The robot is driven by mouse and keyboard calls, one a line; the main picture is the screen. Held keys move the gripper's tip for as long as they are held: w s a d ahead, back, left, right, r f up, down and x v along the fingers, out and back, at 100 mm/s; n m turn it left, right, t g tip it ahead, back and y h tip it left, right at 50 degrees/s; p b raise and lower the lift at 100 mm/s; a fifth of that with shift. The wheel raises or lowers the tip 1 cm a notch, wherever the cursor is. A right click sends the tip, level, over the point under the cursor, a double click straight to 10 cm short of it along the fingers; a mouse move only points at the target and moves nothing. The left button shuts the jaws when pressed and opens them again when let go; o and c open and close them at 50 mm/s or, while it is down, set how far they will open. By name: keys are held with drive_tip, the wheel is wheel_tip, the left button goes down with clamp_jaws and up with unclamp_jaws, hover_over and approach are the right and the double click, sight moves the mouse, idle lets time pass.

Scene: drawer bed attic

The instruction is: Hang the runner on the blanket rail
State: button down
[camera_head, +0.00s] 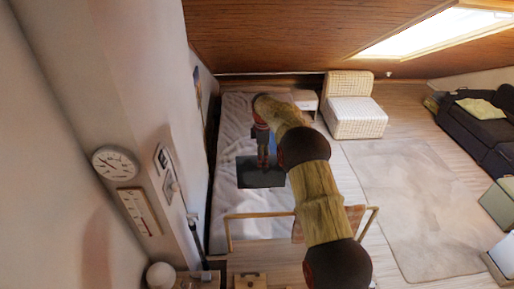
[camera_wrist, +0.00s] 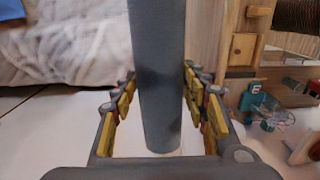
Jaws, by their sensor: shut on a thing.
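The runner, a dark grey cloth (camera_head: 261,178), shows over the white bed in the head view. In the wrist view a grey upright strip of it (camera_wrist: 160,110) runs between the yellow-padded fingers. My gripper (camera_head: 263,158) is shut on the runner; it also shows in the wrist view (camera_wrist: 158,80). The blanket rail (camera_head: 258,215) is a thin tan bar on legs at the near end of the bed. The runner is apart from it in the picture, farther back. My arm hides the rail's middle.
The bed (camera_head: 232,205) lies along the left wall. A brownish piece (camera_head: 355,214) shows at the rail's right part, partly behind my arm. A woven chair (camera_head: 352,108) stands at the back. A pale rug (camera_head: 415,200) covers open floor at right. Small items (camera_wrist: 270,110) show at right.

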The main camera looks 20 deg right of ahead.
drive_tip(key=shift+w+r, duration=0.1)
drive_tip(key=shift+w, duration=0.15)
drive_tip(key=shift+s+a+r, duration=0.1)
drive_tip(key=shift+s+a, duration=0.1)
drive_tip(key=shift+s, duration=0.75)
drive_tip(key=shift+s+a+b, duration=1.4)
drive_tip(key=shift+s+b, duration=1.5)
drive_tip(key=shift+s, duration=4.2)
drive_tip(key=shift+w+f+b, duration=0.1)
drive_tip(key=shift+f+b, duration=4.55)
drive_tip(key=shift+f, duration=4.1)
drive_tip(key=c, duration=0.9)
unclamp_jaws()
